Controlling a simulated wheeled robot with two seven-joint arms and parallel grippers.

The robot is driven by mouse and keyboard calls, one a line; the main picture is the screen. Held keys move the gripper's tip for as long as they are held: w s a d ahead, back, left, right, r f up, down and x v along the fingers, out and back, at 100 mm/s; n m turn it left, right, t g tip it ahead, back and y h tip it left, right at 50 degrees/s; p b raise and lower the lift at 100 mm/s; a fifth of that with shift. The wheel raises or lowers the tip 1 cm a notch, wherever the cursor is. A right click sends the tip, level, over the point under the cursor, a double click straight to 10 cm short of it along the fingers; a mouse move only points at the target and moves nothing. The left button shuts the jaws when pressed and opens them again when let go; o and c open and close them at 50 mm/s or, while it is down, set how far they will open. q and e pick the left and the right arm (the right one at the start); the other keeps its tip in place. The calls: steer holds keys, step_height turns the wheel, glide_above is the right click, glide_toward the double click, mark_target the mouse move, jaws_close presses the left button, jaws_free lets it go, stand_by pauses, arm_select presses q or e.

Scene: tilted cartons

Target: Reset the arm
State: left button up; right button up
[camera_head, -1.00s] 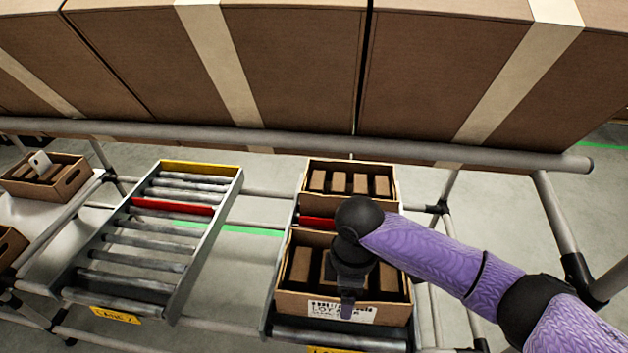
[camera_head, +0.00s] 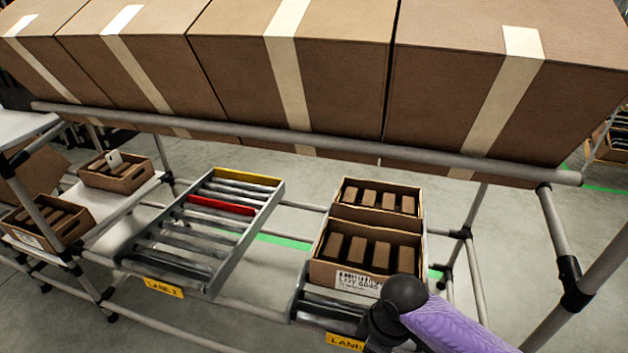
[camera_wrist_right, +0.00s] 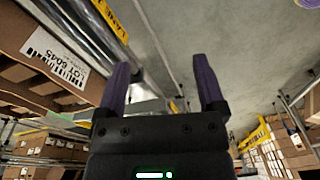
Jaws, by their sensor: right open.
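My right arm (camera_head: 450,322) comes in from the lower right in the head view, with a purple forearm and black wrist joints. Its wrist is in front of the lower right corner of the front carton (camera_head: 362,280), past the label. In the right wrist view my right gripper (camera_wrist_right: 163,88) is open, with nothing between its two dark fingers. The labelled carton (camera_wrist_right: 50,60) shows at upper left there, apart from the fingers. The front carton holds a row of brown boxes, and a rear carton (camera_head: 376,215) stands behind it. My left gripper is not in view.
An empty roller lane (camera_head: 195,245) with a red roller lies left of the cartons. Large taped boxes (camera_head: 290,60) rest above a grey rail (camera_head: 330,147). Small cartons (camera_head: 117,177) stand on a white shelf at far left. A rack post (camera_head: 565,250) stands at right.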

steer(key=s+d+f+m+t+h+p, duration=0.1)
steer(key=s+d+f+m+p, duration=0.45)
steer(key=s+f, duration=0.85)
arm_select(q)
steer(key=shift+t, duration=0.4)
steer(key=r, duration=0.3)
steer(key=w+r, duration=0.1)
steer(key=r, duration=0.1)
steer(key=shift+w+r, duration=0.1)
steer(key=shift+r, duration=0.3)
arm_select(e)
steer(key=s+d+f+m, duration=0.2)
steer(key=s, duration=1)
steer(key=s+d+f+m+g+h, duration=0.1)
steer(key=s+d+f+m, duration=0.1)
steer(key=s, duration=1.1)
steer(key=shift+s+d+f, duration=0.15)
steer(key=shift+d+f, duration=0.1)
steer(key=shift+d, duration=0.55)
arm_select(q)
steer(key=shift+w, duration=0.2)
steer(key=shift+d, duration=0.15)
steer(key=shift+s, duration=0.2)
